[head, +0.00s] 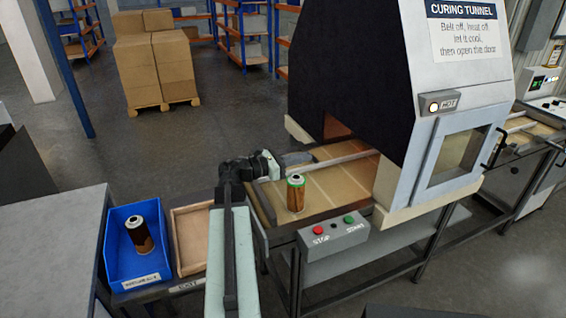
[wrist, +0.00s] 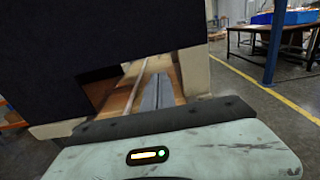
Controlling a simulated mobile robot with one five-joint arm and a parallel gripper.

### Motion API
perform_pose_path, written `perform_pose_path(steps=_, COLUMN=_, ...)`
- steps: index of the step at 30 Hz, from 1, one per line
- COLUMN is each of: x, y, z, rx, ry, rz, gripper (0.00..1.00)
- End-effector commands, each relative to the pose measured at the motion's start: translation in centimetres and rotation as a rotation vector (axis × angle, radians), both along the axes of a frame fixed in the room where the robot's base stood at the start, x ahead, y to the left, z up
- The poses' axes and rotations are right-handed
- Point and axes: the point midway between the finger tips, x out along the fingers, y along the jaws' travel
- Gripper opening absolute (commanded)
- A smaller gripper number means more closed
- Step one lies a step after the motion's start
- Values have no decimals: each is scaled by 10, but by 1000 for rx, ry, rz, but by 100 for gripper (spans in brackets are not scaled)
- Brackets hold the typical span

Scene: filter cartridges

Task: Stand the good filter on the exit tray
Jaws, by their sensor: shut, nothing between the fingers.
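A filter with a green-rimmed top and an amber-brown body (head: 296,195) stands upright on the belt (head: 325,187) outside the tunnel mouth. A second filter (head: 141,234), dark with a brown patch and a pale top, is in the blue bin (head: 122,264). The shallow wooden tray (head: 192,207) beside the bin looks empty; its front label is small, possibly reading EXIT. My gripper (head: 297,158) is over the belt's far side, behind the green-topped filter and apart from it. In the wrist view its grey fingers (wrist: 157,92) are together, empty, pointing toward the tunnel opening.
A box with STOP and START buttons (head: 333,239) fronts the belt. A grey table (head: 50,245) stands left; boxes on a pallet (head: 155,65) stand behind.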

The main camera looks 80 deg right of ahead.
Motion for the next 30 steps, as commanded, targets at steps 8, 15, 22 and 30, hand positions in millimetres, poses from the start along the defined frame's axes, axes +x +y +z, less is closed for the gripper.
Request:
perform_pose_path(steps=8, x=-66, y=-44, z=0, rx=0, ry=0, rz=-4, gripper=0)
perform_pose_path(steps=15, x=-95, y=-63, z=0, rx=0, ry=0, rz=-2, gripper=0)
perform_pose_path(steps=22, x=-98, y=-64, z=0, rx=0, ry=0, rz=-1, gripper=0)
perform_pose_path(steps=30, x=-65, y=-68, z=9, rx=0, ry=0, rz=44, gripper=0)
